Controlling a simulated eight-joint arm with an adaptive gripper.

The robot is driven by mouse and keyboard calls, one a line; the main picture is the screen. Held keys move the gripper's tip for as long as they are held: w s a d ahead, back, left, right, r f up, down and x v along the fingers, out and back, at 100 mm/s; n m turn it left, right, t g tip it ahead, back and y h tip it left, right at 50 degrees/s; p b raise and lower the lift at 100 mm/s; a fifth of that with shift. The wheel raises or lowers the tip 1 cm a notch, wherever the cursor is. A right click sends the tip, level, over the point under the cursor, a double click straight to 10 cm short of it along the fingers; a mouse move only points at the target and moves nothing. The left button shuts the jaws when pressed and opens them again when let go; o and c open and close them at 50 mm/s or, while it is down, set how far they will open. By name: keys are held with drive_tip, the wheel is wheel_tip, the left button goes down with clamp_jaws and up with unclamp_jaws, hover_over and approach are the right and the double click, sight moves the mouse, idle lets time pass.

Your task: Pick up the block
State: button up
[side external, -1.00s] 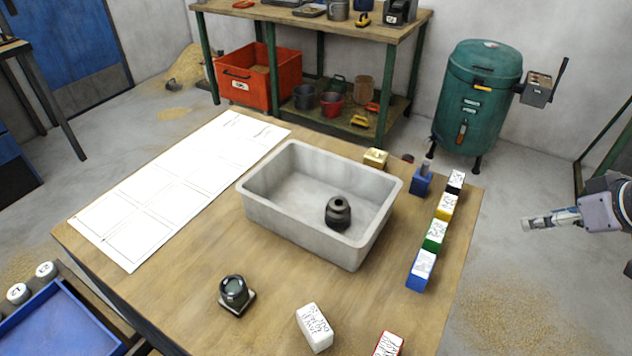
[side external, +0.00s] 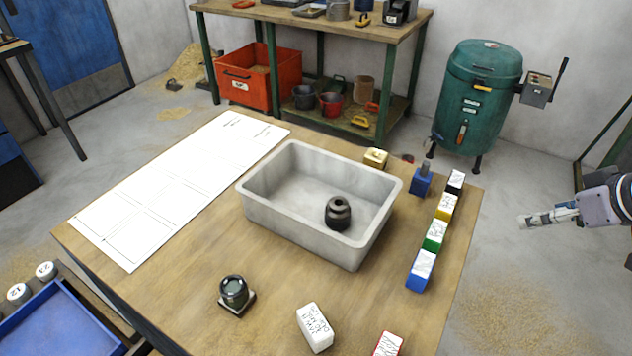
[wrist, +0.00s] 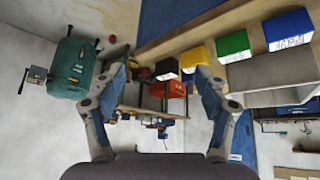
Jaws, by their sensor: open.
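Several blocks stand on the wooden table. A row along its right edge holds a black block (side external: 455,181), a yellow block (side external: 444,207), a green block (side external: 433,236) and a blue block (side external: 420,270), all with marked white faces. A gold block (side external: 375,159) and a blue block with a grey peg (side external: 421,180) stand near the tray. A white block (side external: 314,327) and a red-edged block (side external: 388,344) are at the front. Which block is meant cannot be told. My gripper (side external: 524,221) is right of the table, open and empty. The row also shows beyond my gripper (wrist: 160,74) in the wrist view.
A grey tray (side external: 268,222) holding a dark round part (side external: 338,213) sits mid-table. A dark glass-topped item (side external: 234,292) stands at front left. White sheets (side external: 150,205) cover the left side. A green drum (side external: 478,95) stands behind right.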

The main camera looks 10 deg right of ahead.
drive_tip(key=w+a+r+n+g, duration=0.1)
drive_tip(key=w+a+r+n, duration=0.2)
drive_tip(key=w+r+n, duration=0.45)
drive_tip(key=n+g+h, duration=0.3)
drive_tip(key=n, duration=1.6)
hover_over(376, 155)
drive_tip(key=s+a, duration=0.3)
wheel_tip(376, 155, down, 8)
drive_tip(key=x, duration=0.5)
drive_tip(key=shift+w, duration=0.3)
drive_tip(key=shift+d+x, duration=0.15)
drive_tip(key=shift+x, duration=1.25)
drive_tip(key=shift+d+x, duration=0.15)
drive_tip(key=shift+x, duration=1.3)
drive_tip(key=shift+r, duration=0.15)
clamp_jaws()
